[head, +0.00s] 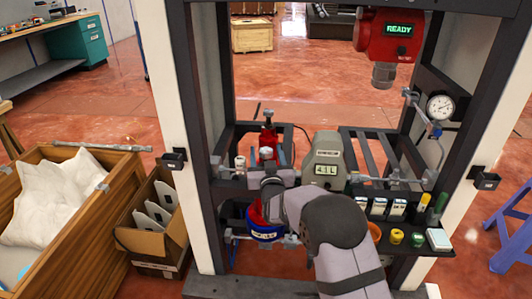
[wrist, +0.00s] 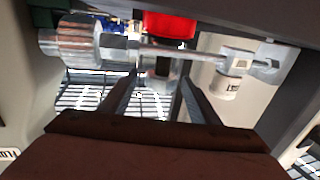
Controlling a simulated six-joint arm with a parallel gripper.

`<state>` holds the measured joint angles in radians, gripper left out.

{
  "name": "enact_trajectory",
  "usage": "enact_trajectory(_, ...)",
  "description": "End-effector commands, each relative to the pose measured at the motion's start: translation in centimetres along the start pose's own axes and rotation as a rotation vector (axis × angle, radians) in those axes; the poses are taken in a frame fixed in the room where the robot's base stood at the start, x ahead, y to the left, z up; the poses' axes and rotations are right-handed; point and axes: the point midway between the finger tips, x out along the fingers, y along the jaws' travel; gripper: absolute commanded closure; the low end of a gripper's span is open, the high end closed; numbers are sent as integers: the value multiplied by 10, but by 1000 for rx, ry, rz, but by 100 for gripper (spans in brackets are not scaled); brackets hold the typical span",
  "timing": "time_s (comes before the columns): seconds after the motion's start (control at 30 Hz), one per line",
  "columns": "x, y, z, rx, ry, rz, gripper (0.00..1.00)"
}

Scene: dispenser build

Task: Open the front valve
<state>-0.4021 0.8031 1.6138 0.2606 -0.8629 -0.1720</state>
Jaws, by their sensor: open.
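In the wrist view, my gripper (wrist: 160,82) is open. Its two dark fingers point at a metal pipe line (wrist: 190,56) and stand on either side of a short dark-banded metal fitting (wrist: 155,65); I cannot tell whether they touch it. This is likely the front valve, but its handle is not clear. A thick round metal fitting (wrist: 75,42) is at the left and a red part (wrist: 170,24) behind. In the head view, my gripper (head: 266,186) is at the front pipe left of the grey meter (head: 324,160) reading 4.1 L. My arm hides part of the line.
A blue-and-red container (head: 262,222) sits below my gripper. The dark frame posts (head: 192,120) flank the work area. A red unit reading READY (head: 390,38) hangs at the upper right, with a pressure gauge (head: 440,106) beside it.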

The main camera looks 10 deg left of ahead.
Motion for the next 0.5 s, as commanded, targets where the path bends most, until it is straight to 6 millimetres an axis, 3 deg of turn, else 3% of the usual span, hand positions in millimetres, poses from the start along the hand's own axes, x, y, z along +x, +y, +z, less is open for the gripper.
enact_trajectory(0.47, 9, 0, 0, 0, 0, 0, 44)
enact_trajectory(0.5, 9, 0, 0, 0, 0, 0, 51)
